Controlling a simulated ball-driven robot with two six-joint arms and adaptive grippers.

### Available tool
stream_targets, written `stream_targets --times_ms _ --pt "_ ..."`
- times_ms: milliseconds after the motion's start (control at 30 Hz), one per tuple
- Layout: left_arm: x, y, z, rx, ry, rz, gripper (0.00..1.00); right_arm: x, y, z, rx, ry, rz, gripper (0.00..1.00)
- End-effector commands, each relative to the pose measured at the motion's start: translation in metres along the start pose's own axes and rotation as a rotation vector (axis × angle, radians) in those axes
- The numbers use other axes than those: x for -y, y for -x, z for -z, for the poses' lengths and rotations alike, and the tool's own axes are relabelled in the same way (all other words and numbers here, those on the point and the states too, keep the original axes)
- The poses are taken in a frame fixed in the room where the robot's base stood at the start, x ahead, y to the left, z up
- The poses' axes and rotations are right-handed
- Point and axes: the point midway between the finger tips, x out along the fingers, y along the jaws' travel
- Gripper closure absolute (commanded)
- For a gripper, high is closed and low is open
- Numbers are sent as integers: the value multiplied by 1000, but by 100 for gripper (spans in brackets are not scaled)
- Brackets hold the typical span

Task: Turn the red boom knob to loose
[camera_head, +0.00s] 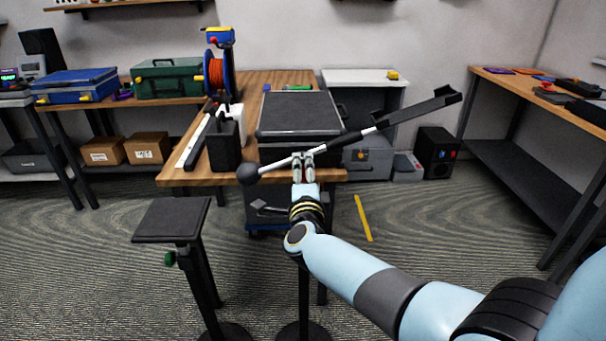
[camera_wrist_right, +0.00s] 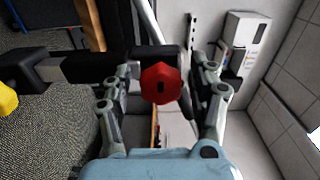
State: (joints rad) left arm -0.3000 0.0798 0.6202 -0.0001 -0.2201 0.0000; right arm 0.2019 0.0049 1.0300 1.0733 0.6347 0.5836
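The boom (camera_head: 402,111) is a black and silver bar that slants up to the right, with a dark ball (camera_head: 247,174) at its low left end. The red boom knob (camera_wrist_right: 160,83) shows in the right wrist view as a faceted red disc with a dark slot in its middle. My right gripper (camera_head: 303,160) is at the boom and hides the knob in the head view. In the wrist view its two fingers stand apart on either side of the knob, with gaps showing. My left gripper is not in view.
A wooden workbench (camera_head: 200,178) behind the boom holds a black case (camera_head: 300,113), a cable reel (camera_head: 217,75) and a dark block (camera_head: 223,145). A small black-topped stand (camera_head: 172,220) is at the left front. A yellow strip (camera_head: 363,218) lies on open floor.

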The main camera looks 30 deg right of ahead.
Motion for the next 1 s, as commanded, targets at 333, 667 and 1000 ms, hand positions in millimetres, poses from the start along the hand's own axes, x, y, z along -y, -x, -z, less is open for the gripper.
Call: stream_targets --times_ms 333,667,1000 --pt "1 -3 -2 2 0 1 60 0 0 0 -1 -41 1 38" --pt "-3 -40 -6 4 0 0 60 -3 0 1 1 -644 4 38" --pt "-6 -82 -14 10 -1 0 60 -1 0 4 2 -1474 2 38"
